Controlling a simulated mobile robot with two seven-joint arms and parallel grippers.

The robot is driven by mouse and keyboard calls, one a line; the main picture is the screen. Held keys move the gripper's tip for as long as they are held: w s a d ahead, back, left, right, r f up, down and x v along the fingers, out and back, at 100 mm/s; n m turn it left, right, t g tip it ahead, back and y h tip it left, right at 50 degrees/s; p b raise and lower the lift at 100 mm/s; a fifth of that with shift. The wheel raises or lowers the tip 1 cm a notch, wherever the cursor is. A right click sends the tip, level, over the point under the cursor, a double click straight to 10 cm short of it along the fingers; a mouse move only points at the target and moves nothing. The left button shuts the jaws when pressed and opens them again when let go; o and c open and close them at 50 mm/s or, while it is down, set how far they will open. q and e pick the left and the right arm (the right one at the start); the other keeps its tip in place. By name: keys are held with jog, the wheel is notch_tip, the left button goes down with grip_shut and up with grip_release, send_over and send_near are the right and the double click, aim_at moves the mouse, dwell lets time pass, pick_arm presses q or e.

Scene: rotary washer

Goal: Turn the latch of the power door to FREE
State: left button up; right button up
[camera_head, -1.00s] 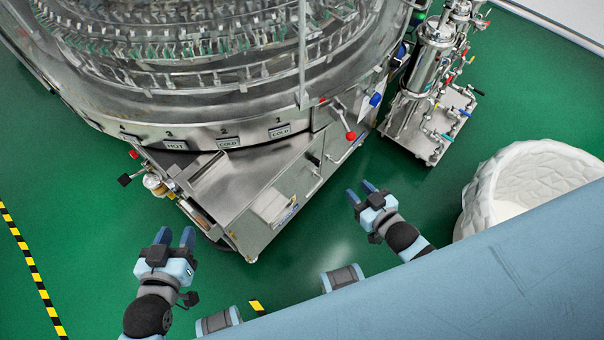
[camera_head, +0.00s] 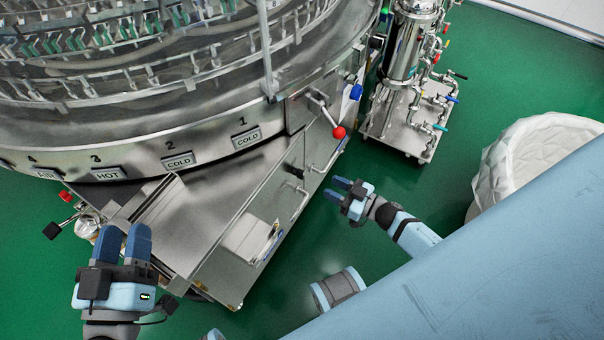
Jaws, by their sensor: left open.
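The latch of the power door cannot be made out for certain. The rotary washer's front cabinet (camera_head: 215,215) has a steel side face with bent bar handles (camera_head: 297,188), and a lever with a red ball (camera_head: 338,132) is above them. My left gripper (camera_head: 122,238) is open and empty, in front of the cabinet's left corner. My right gripper (camera_head: 338,188) is open and empty, just right of the cabinet's handles and apart from them, below the red ball. No FREE marking is readable.
The washer's rim has labels HOT (camera_head: 109,174) and COLD (camera_head: 180,160). A steel filter unit with coloured valves (camera_head: 412,110) stands at the right. A white textured tub (camera_head: 525,165) is farther right. Green floor (camera_head: 400,215) lies free between.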

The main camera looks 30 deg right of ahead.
aim_at(303, 173)
jog(key=b+x, duration=0.1)
jog(key=x, duration=0.3)
jog(key=shift+w+f, duration=0.1)
jog(key=shift+f, duration=0.05)
jog(key=b+x, duration=0.1)
jog(key=x, duration=0.5)
pick_arm(q)
jog(key=shift+d+f+h, duration=0.3)
jog(key=shift+d+f, duration=0.05)
jog(key=shift+f, duration=0.05)
pick_arm(e)
grip_shut()
